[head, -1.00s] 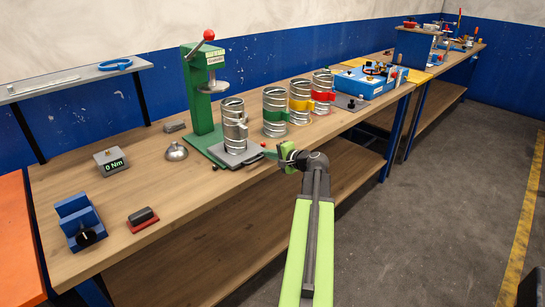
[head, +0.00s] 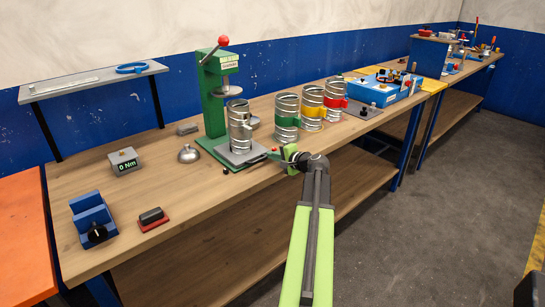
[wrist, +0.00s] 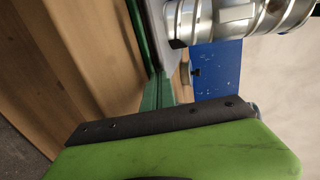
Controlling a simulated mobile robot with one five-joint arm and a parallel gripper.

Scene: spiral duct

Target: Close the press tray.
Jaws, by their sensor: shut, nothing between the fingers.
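The green press (head: 213,112) stands on the bench with its red-knobbed lever raised. Its grey tray (head: 229,159) sticks out at the front of the green base, with a dark handle at its front edge. A silver ribbed duct piece (head: 240,130) stands upright on the tray; it also shows in the wrist view (wrist: 235,14). My gripper (head: 274,156) is shut and empty, just right of the tray's front corner. In the wrist view, the dark finger (wrist: 165,122) lies close to the tray's edge (wrist: 153,35); I cannot tell whether they touch.
Ribbed ducts with green (head: 287,120), yellow (head: 312,108) and red (head: 334,98) bands stand right of the press. A silver dome (head: 188,154), a torque display (head: 125,162) and a blue vise (head: 92,218) are at left.

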